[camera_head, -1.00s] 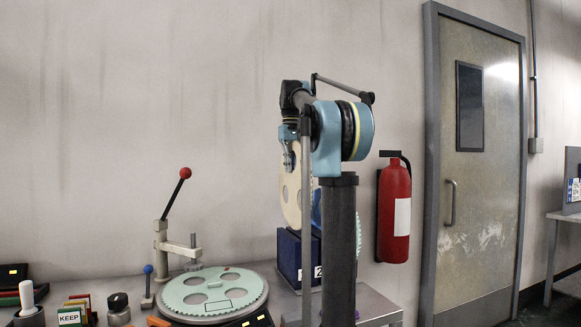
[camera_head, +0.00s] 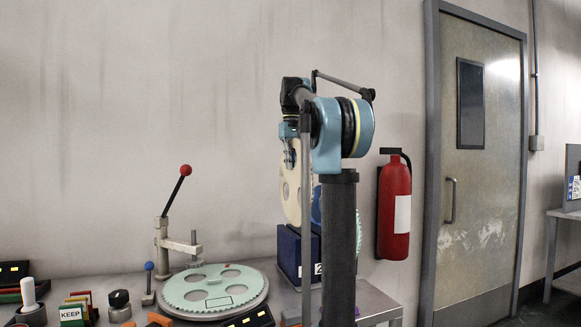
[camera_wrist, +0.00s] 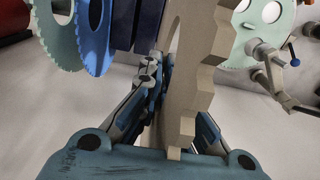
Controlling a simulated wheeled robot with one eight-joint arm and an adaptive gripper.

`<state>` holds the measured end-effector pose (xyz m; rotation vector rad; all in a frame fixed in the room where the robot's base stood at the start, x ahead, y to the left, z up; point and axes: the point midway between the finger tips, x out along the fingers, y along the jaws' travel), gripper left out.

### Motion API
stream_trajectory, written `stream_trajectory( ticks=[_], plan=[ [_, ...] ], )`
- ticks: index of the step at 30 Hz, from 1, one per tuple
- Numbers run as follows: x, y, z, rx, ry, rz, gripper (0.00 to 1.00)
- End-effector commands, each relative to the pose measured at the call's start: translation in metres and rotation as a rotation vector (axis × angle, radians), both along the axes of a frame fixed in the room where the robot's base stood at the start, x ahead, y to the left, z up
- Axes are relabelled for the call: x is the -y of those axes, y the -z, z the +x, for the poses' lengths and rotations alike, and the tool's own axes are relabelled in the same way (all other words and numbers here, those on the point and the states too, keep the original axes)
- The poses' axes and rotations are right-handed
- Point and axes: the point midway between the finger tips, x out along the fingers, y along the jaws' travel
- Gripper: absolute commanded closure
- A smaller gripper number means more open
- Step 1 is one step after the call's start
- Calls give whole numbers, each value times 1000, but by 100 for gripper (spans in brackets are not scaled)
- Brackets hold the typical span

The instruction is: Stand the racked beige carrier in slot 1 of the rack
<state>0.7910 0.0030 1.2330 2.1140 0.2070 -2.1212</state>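The beige carrier (camera_head: 291,190) is a thin toothed disc with holes, held upright at the rack in the head view. It fills the middle of the wrist view (camera_wrist: 195,70). My gripper (camera_head: 289,158) is shut on its upper part; in the wrist view my gripper (camera_wrist: 168,80) has a finger on each side of it. The dark blue rack (camera_head: 288,253) is partly hidden by my arm. The carrier's lower edge meets the rack's top, but I cannot tell how deep it sits or in which slot. A blue carrier (camera_wrist: 95,30) and a green carrier (camera_wrist: 62,35) stand beside it.
A green toothed disc (camera_head: 213,305) lies on the round lapping plate, left of the rack. A lever press with a red knob (camera_head: 185,170) stands behind it. A KEEP sign (camera_head: 71,314) and small controls are at the lower left. A fire extinguisher (camera_head: 395,210) hangs right of my arm.

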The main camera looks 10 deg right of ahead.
Motion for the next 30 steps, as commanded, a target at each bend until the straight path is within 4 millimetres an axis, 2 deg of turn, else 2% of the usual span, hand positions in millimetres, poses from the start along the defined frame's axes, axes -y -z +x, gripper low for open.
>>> stream_trajectory(
  ticks=[30],
  plan=[
    [0,5,0,0,1,0,100]
  ],
)
